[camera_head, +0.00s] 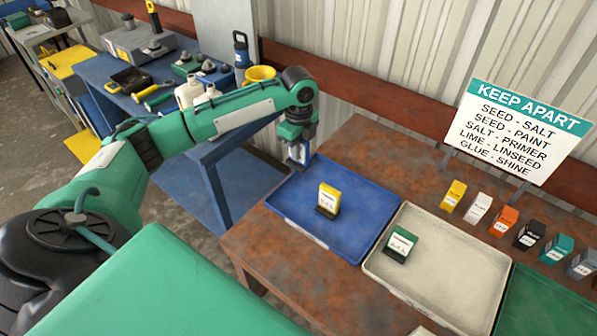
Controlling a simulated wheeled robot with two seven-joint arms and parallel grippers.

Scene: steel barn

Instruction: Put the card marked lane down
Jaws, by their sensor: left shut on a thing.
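My left gripper (298,142) is shut on a small card with a pale face and a bluish edge (299,154). It holds the card upright at the far left corner of the blue tray (290,217). Whether the card touches the tray, and what it says, I cannot tell. A yellow and white card (328,198) stands in a dark holder in the blue tray. A green and white card (401,243) stands in the cream tray (440,279). I cannot read the word lane on any card. My right gripper is not in view.
A sign (523,131) headed KEEP APART lists pairs such as seed and salt, lime and linseed. Several coloured cards stand in a row, from yellow (453,195) to grey (581,264). A green tray (541,305) is at the right. A blue bench (110,72) holds tools behind my arm.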

